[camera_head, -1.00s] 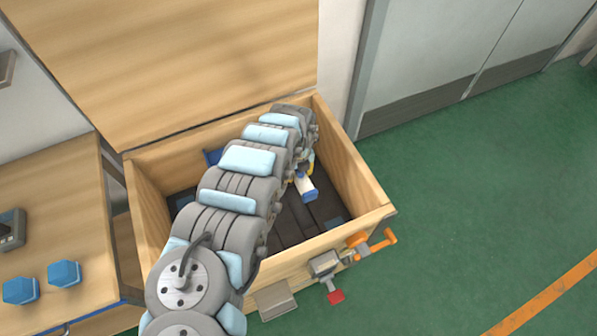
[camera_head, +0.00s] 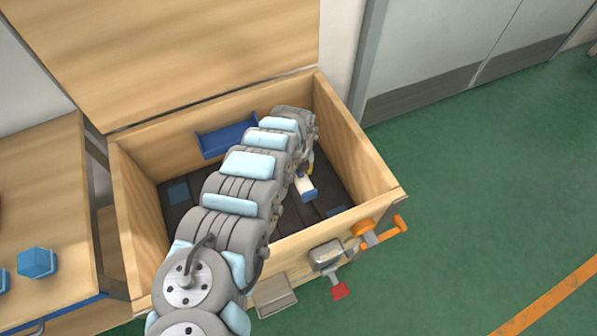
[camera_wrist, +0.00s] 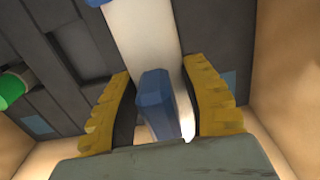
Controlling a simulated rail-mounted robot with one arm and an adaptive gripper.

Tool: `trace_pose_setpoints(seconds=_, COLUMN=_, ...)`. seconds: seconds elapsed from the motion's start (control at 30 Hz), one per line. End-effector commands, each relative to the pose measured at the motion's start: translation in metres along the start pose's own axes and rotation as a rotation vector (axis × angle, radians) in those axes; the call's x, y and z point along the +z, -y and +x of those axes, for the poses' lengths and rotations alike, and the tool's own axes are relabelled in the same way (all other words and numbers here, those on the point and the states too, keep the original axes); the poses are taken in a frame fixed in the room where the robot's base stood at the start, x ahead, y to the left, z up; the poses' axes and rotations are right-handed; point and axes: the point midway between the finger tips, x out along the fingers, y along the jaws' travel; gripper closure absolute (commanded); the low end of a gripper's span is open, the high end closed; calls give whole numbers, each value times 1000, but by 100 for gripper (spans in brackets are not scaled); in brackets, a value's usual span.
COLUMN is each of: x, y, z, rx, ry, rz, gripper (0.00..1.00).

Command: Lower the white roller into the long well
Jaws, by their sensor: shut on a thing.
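The white roller (camera_head: 304,184) has a blue end and is inside the wooden box, beside the end of my arm in the head view. In the wrist view the white roller (camera_wrist: 140,38) runs up from between my fingers, with blue at its top edge. My gripper (camera_wrist: 168,100) has its yellow fingers on both sides of a blue part that lines up with the roller, and is shut on it. The dark lining (camera_wrist: 225,30) of the box floor lies behind it. I cannot make out the long well clearly; my arm hides part of the floor.
The wooden box (camera_head: 365,160) has high walls around my arm. A blue tray-like piece (camera_head: 222,138) is at its back wall. A green cylinder (camera_wrist: 12,88) shows at left in the wrist view. An orange crank (camera_head: 380,232) and a red-ended lever (camera_head: 338,290) stick out in front.

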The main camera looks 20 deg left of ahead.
Motion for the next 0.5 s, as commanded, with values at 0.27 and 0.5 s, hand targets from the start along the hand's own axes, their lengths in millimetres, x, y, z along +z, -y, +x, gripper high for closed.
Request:
trace_pose_setpoints(seconds=0.27, x=0, y=0, z=36, rx=0, ry=0, rz=0, gripper=96)
trace_pose_setpoints(seconds=0.5, x=-1, y=0, z=62, rx=-1, ry=-1, rz=0, gripper=96)
